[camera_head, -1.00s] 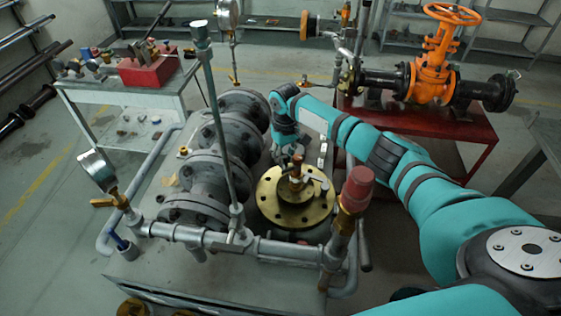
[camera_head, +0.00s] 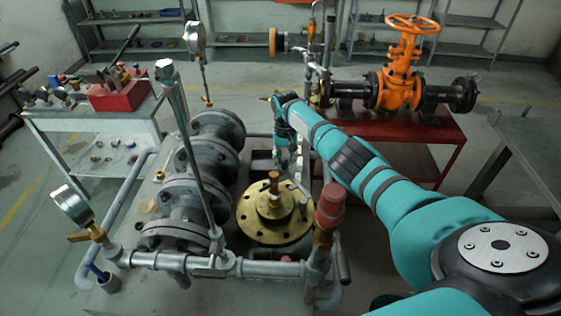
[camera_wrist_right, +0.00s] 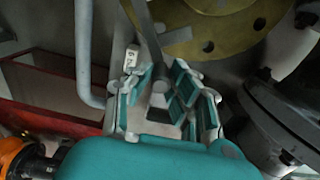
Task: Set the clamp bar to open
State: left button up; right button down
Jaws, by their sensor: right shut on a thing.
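A brass flanged cover (camera_head: 255,232) sits on the pipework bench, with a copper-coloured stem at its centre. In the right wrist view, a grey bar (camera_wrist_right: 147,35) passes in front of the brass cover (camera_wrist_right: 212,38) and runs down between my fingers; I take it to be the clamp bar. My right gripper (camera_wrist_right: 163,88) is shut on it. In the head view, my right gripper (camera_head: 284,160) is just behind the cover, small and partly hidden by my arm. A small white tag (camera_wrist_right: 131,58) shows beside the fingers. My left gripper is not in view.
Grey flanged pipes (camera_head: 190,190) stand left of the cover. A tall lever (camera_head: 180,125), a gauge (camera_head: 72,203) and a red-capped fitting (camera_head: 330,205) rise around it. An orange valve (camera_head: 400,75) stands on a red table behind.

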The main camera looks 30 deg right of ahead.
jog(key=shift+w+d+r, duration=0.1)
jog(key=shift+d, duration=0.05)
dwell(0.3)
jog(key=c, duration=1.2)
grip_release()
notch_tip(320, 180, up, 12)
